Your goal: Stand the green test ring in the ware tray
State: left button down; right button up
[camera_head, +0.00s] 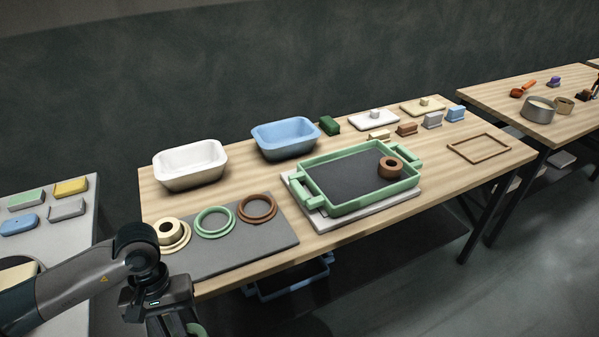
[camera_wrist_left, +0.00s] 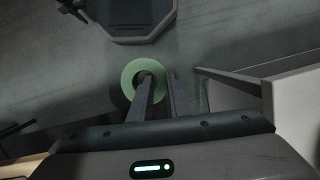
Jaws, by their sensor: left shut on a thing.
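The green test ring (camera_wrist_left: 130,83) is in my left gripper (camera_wrist_left: 160,76) in the left wrist view. One finger passes into its hole and the other lies outside, so the jaws close on its wall. In the head view my left gripper (camera_head: 178,326) is at the bottom edge, in front of the table, and only a sliver of the green ring (camera_head: 198,330) shows. The ware tray (camera_head: 348,207) is green with a dark floor, on a pale slab. A brown ring (camera_head: 384,171) stands inside it at the right. My right gripper is not in view.
White (camera_head: 190,180) and blue (camera_head: 285,148) basins stand behind. The tray's left and middle floor is clear.

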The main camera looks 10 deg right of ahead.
aim_at(351, 168)
jog(key=i+l+u, duration=0.3)
jog(key=l, duration=1.45)
jog(key=l+u, duration=0.3)
jog(key=l, duration=1.45)
